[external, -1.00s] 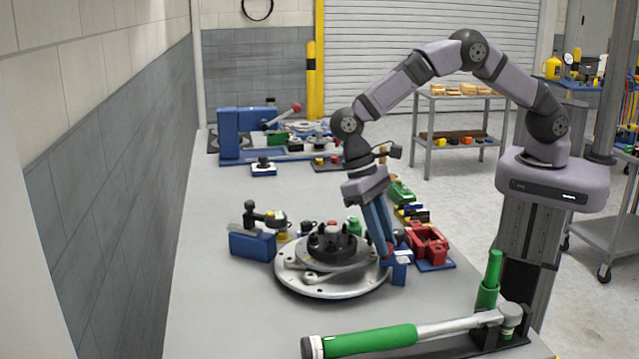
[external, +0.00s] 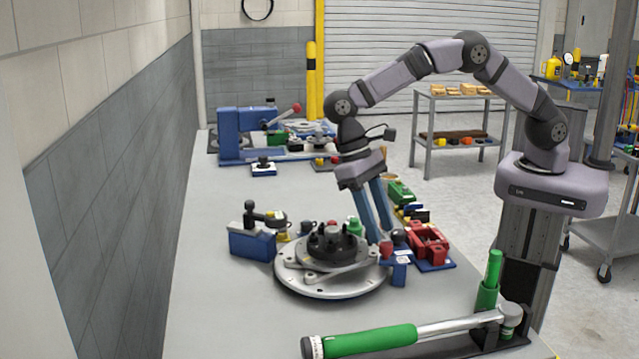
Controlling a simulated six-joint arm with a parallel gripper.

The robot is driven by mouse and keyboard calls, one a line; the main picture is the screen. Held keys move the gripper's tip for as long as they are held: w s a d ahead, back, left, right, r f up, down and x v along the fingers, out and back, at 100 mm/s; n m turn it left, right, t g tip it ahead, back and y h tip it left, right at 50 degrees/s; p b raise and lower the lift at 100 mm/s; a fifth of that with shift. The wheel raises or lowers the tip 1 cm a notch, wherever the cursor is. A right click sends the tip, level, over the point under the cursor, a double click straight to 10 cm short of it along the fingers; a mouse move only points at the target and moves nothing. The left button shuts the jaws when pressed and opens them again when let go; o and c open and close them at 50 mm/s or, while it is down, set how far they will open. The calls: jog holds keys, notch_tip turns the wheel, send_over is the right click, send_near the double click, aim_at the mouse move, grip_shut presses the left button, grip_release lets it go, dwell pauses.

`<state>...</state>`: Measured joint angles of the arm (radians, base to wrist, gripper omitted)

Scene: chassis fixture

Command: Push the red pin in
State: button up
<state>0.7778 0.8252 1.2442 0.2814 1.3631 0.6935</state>
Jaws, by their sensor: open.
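A small red pin (external: 386,248) stands at a blue block (external: 399,274) on the right edge of the round metal plate (external: 330,290). I cannot tell how deep it sits. My gripper (external: 380,237) points down with two long blue fingers, open and with nothing seen between them. The fingertips are just above the red pin or slightly behind it; I cannot tell if they touch it.
A black hub (external: 332,245) stands on the plate. A red fixture (external: 428,245) is close on the right, a blue clamp block (external: 252,245) on the left. A green-handled tool (external: 370,340) lies in front. The bench's left side is clear.

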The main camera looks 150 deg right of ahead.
jog(key=shift+b+v, duration=0.35)
jog(key=shift+v, duration=1.35)
jog(key=s+a+n+g+h, duration=0.1)
jog(key=s+a+n+h, duration=0.2)
jog(key=a+n, duration=1.05)
jog(key=s+a+f+n+t+h, duration=0.1)
jog(key=s+a+n, duration=0.1)
jog(key=s+a, duration=0.45)
jog(key=s+a+f+n, duration=0.2)
jog(key=s+a+n, duration=0.1)
jog(key=s+a, duration=0.4)
notch_tip(320, 180, down, 53)
jog(key=w+a+b, duration=0.1)
jog(key=b, duration=5.1)
jog(key=shift+a+b, duration=0.25)
jog(key=shift+b, duration=0.15)
